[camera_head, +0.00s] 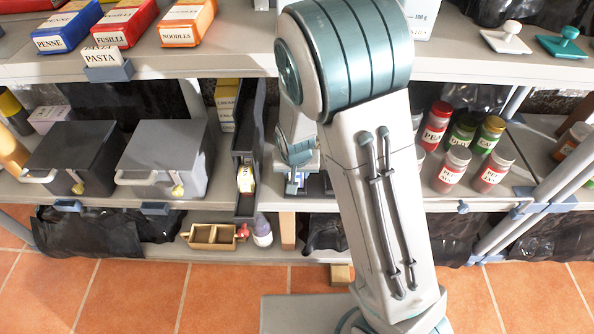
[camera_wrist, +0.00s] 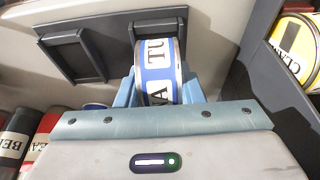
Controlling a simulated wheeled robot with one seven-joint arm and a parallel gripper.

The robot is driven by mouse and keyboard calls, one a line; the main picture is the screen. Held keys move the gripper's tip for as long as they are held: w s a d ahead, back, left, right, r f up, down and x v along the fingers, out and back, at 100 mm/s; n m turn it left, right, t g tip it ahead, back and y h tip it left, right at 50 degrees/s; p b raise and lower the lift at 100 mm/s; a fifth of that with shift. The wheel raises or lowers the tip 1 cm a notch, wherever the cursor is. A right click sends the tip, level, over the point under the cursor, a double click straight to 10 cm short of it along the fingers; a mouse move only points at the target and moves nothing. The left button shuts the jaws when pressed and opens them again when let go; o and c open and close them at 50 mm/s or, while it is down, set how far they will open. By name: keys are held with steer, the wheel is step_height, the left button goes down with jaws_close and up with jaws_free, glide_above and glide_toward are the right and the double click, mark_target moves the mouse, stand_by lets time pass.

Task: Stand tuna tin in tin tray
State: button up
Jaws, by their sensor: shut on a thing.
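The tuna tin (camera_wrist: 158,62), with a blue and white label, is between the blue fingers of my gripper (camera_wrist: 160,90) in the wrist view. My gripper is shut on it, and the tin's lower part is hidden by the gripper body. A long dark grey tray (camera_wrist: 262,100), seemingly the tin tray, is to the right of the gripper; the tin is outside it. In the head view this tray (camera_head: 247,112) is left of my arm and holds a yellow-labelled tin (camera_head: 245,178) near its front end. That tin also shows in the wrist view (camera_wrist: 296,50).
Two dark square frames (camera_wrist: 75,52) are on the pale surface beyond the gripper. Two grey boxes (camera_head: 165,158) stand left of the tray. Several labelled jars (camera_head: 453,168) stand right of my arm. An upper shelf (camera_head: 250,45) overhangs; a wooden box (camera_head: 213,236) is below.

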steer(key=o, duration=1.2)
steer(key=shift+c, duration=0.2)
steer(key=p+v, duration=0.5)
steer(key=v, duration=0.8)
steer(key=shift+r, duration=0.4)
steer(key=shift+s, duration=0.15)
